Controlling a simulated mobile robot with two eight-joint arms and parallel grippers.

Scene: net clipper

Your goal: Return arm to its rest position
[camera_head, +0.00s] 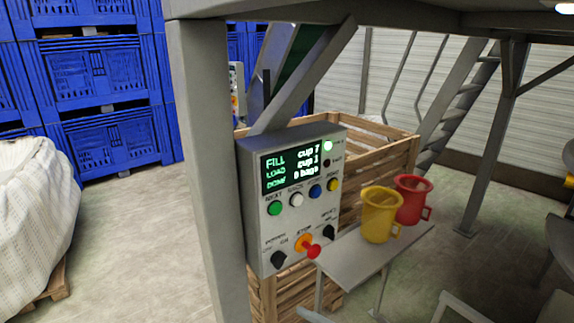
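Neither of my grippers and neither arm shows in the head view. A grey control box (262,228) is fixed to a grey steel post. Its screen (290,168) shows green and white text, with FILL, LOAD and DONE at the left. Green, white, blue and yellow buttons sit below the screen. A red stop knob (313,251) on an orange base sticks out lower down, between two black rotary switches. A yellow cup (380,215) and a red cup (412,199) stand upright, side by side, on a small grey shelf (350,262) to the right of the box.
The grey post (203,150) rises left of the box. A wooden crate (375,160) stands behind it. Blue crates (85,70) are stacked at the back left, and a white sack (30,215) sits on a pallet. Metal stairs (465,100) are behind. Floor at left centre is clear.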

